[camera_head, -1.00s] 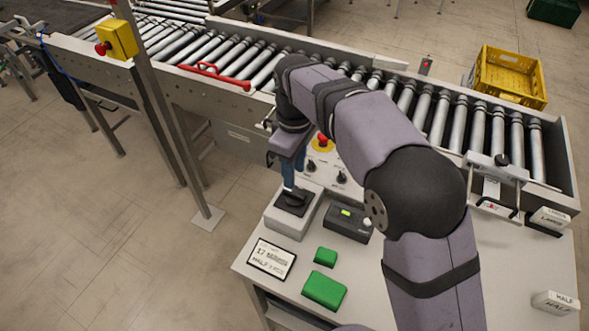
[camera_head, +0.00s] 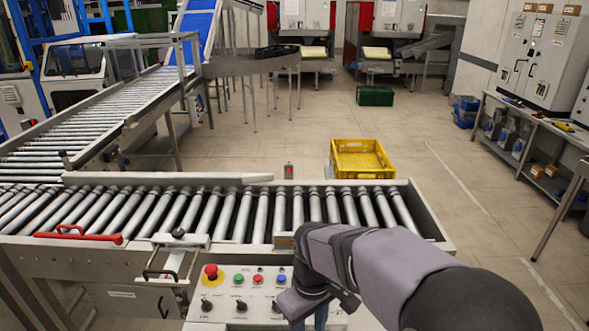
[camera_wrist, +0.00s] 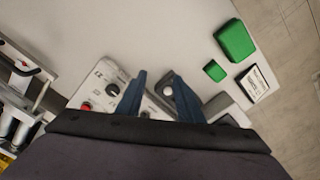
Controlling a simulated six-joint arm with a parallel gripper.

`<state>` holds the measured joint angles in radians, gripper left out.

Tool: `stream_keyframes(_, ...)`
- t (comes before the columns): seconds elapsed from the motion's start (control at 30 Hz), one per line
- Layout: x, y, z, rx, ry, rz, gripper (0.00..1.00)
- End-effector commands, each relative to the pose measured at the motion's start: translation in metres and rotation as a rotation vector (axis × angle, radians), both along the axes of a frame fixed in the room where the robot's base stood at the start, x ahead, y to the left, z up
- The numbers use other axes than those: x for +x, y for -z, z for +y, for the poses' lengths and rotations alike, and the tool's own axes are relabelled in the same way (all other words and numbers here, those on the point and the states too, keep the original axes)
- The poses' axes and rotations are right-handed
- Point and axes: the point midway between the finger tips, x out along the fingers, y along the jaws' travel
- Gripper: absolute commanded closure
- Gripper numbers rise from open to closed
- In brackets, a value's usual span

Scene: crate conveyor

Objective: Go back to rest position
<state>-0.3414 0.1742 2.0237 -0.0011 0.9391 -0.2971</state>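My gripper (camera_wrist: 158,92) shows in the wrist view as two blue fingers standing apart with nothing between them. They hang over the pale worktop, by the control panel (camera_wrist: 108,88). In the head view my gripper (camera_head: 318,312) is at the bottom edge, just right of the control panel (camera_head: 240,284), with its fingertips cut off by the frame. My arm runs from there to the lower right corner.
The roller conveyor (camera_head: 250,212) runs behind the panel. A yellow crate (camera_head: 360,147) stands on the floor beyond it. A large green block (camera_wrist: 235,40), a small green block (camera_wrist: 215,70) and a framed card (camera_wrist: 254,84) lie on the worktop.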

Motion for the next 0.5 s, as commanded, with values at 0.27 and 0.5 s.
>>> stream_keyframes(0.27,-0.074,0.028,-0.093,0.001,0.453,0.002,0.66)
stream_keyframes(0.5,-0.109,0.042,-0.117,0.000,0.622,0.003,0.66)
